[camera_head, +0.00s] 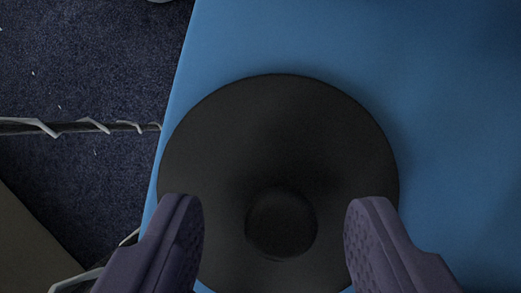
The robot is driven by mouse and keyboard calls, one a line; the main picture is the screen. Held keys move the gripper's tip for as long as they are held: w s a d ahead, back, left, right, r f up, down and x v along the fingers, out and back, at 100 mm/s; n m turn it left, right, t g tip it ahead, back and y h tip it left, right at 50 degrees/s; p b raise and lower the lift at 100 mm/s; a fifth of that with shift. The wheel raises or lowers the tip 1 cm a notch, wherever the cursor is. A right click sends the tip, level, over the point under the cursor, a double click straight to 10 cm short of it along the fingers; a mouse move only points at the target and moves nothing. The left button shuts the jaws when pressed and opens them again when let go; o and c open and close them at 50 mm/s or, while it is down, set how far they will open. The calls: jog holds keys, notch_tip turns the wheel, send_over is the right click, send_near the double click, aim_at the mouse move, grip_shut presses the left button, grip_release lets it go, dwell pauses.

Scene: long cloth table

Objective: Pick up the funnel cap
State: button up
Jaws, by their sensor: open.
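The funnel cap (282,130) is a large round black disc with a small round raised knob (281,224) near its lower middle. It lies on the blue cloth of the table (450,120), close to the table's left edge. My gripper (275,215) is open, with one purple textured finger on each side of the knob. The fingers overlap the disc's left and right sides in the picture and hide parts of its rim. The knob lies between the fingers with clear gaps on both sides. I cannot tell the height of the fingertips above the disc.
The table's left edge runs close beside the disc, with dark blue carpet (90,70) beyond it. A dark bar with a pale wrapped strip (80,127) reaches toward the edge from the left. The blue cloth to the right is clear.

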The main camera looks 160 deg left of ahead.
jog(key=shift+w+d+f, duration=0.1)
jog(key=shift+w+f, duration=0.05)
jog(key=shift+f, duration=0.2)
jog(key=shift+r, duration=0.1)
grip_shut()
